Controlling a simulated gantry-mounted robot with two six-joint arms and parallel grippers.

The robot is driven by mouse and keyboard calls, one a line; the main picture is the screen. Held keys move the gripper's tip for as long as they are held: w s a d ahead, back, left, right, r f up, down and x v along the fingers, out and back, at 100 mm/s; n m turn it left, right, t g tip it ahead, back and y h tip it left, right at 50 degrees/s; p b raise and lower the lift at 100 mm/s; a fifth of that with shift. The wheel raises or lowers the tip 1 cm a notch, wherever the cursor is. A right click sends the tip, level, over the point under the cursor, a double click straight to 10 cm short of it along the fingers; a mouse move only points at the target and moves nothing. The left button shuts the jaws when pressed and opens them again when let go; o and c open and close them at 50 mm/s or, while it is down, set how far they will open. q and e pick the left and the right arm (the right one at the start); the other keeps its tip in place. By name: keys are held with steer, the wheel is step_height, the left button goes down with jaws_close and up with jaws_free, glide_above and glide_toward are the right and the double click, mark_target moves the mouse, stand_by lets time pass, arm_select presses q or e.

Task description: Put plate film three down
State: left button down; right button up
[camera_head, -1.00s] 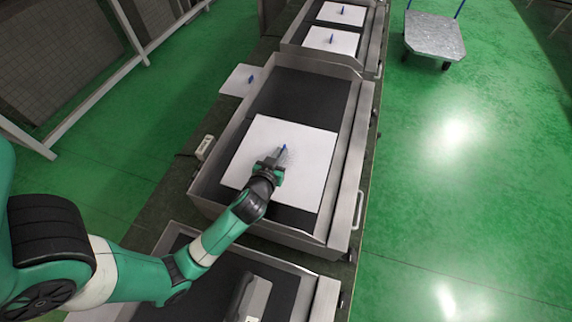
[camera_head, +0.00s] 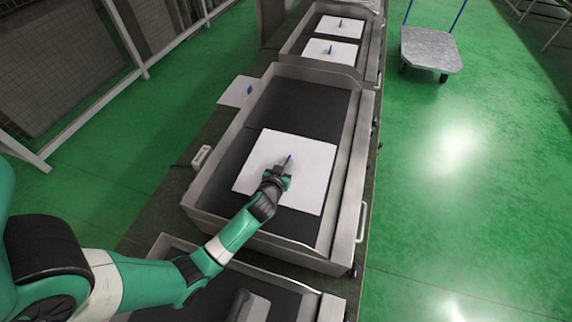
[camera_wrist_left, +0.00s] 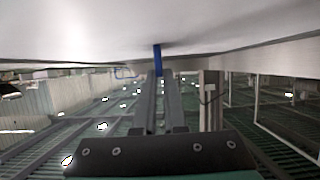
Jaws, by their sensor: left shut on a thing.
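A white square plate film (camera_head: 255,170) with a blue grip at its middle is over the black bed of the middle steel tray (camera_head: 355,180). My left gripper (camera_head: 279,172) is shut on the blue grip (camera_head: 287,160). In the left wrist view, the white plate (camera_wrist_left: 80,25) fills the top, and the blue grip (camera_wrist_left: 157,58) stands between the two grey fingers (camera_wrist_left: 158,80). The plate looks roughly level and close to the bed. I cannot tell whether it touches the bed. My right gripper is not in view.
Two white plates (camera_head: 330,52) with blue grips lie in the far tray. A near tray (camera_head: 325,308) is at the bottom. A grey cart (camera_head: 430,50) stands at the right on green floor.

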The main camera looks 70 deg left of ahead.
arm_select(q)
steer(key=shift+f, duration=0.1)
steer(key=c, duration=1)
jaws_free()
steer(key=shift+r, duration=0.3)
steer(key=p+v, duration=0.2)
steer(key=v, duration=0.5)
steer(key=shift+s+d, duration=0.15)
steer(key=shift+d, duration=0.05)
